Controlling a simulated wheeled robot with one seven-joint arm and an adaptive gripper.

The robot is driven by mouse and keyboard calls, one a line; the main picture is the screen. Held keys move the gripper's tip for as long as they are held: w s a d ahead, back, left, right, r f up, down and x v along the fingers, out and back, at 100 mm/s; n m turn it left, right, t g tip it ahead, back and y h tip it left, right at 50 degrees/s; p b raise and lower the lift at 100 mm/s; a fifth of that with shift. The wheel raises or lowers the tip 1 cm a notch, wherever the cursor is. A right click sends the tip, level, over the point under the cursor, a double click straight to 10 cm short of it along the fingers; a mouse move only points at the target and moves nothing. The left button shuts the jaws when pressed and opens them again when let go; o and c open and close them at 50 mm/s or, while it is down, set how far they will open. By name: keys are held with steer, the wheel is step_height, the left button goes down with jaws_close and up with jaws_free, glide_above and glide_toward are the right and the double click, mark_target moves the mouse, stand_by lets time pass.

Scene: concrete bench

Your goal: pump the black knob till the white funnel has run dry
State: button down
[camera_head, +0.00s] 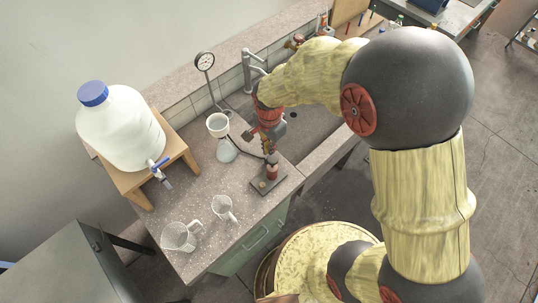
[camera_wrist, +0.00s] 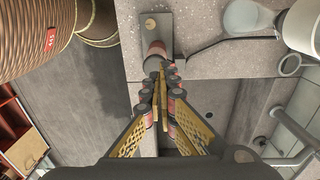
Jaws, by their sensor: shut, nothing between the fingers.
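The hand pump has a red body (camera_head: 271,171) on a dark base plate (camera_head: 266,185) at the bench's front edge. Its black knob (camera_wrist: 153,65) shows in the wrist view, partly hidden by my fingertips. My gripper (camera_wrist: 166,72) is shut and empty, its tips over or beside the knob; I cannot tell whether they touch it. In the head view my gripper (camera_head: 270,155) is just above the pump. The white funnel (camera_head: 218,124) sits upright on a pale flask (camera_head: 226,150), left of the pump. I cannot tell how much liquid is in the funnel.
A blue-capped carboy (camera_head: 118,128) stands on a wooden stand (camera_head: 179,150). Two clear jugs (camera_head: 180,237) (camera_head: 224,207) stand at the front left. A gauge (camera_head: 205,61) and a tap (camera_head: 250,70) stand behind. A black hose (camera_wrist: 215,45) runs from the pump toward the flask.

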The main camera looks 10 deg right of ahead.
step_height(320, 180, up, 6)
stand_by(1.0)
steer(key=shift+r+p, duration=0.2)
steer(key=shift+p, duration=0.1)
step_height(320, 180, up, 4)
steer(key=p, duration=0.4)
glide_above(272, 158)
steer(key=shift+s+d, duration=0.1)
steer(key=shift+d, duration=0.05)
steer(key=shift+f, duration=0.1)
step_height(272, 158, down, 14)
stand_by(0.5)
